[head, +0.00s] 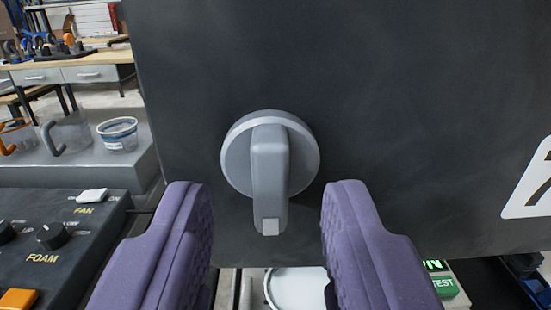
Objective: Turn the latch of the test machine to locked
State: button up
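The test machine is a large dark grey box (400,120) that fills the middle and right of the head view. Its latch (269,170) is a light grey round knob with a raised bar handle. The bar points straight down and ends in a pale square tip. My gripper (268,215) is open, with one purple finger on each side of the handle's lower part. Gaps show between the fingers and the handle, and the gripper holds nothing. No lock marking shows near the knob.
A dark control panel (60,250) with FAN and FOAM controls lies at lower left. A white round item (297,290) and a green TEST button (444,287) show below the box.

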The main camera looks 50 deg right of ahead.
jog(key=shift+x, duration=0.8)
jog(key=shift+r, duration=0.1)
jog(key=shift+s, duration=0.1)
grip_shut()
